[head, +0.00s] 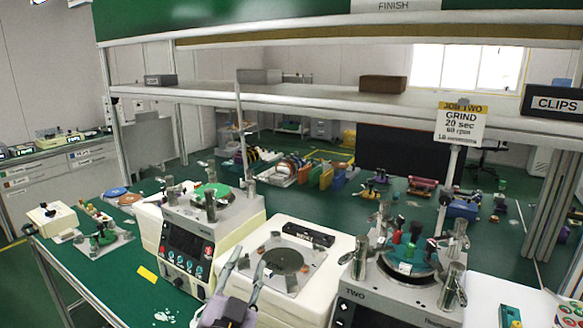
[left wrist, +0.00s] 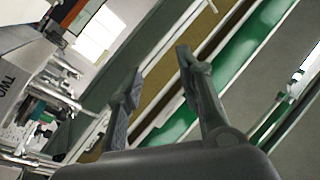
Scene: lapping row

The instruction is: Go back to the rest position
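My left gripper (head: 246,275) shows at the bottom middle of the head view, in front of the middle machine's dark round plate. Its two fingers point up and stand apart, with nothing between them. In the left wrist view the same gripper (left wrist: 158,75) has its fingers spread and empty, against a tilted view of the shelf and green panel. My right gripper is not seen in either view.
A lapping machine with a green disc (head: 210,191) stands left of my gripper, and the machine marked TWO (head: 385,312) stands right. A job sign (head: 461,123) rises behind it. A shelf (head: 300,98) crosses above. Green bench top (head: 110,268) is partly clear at left.

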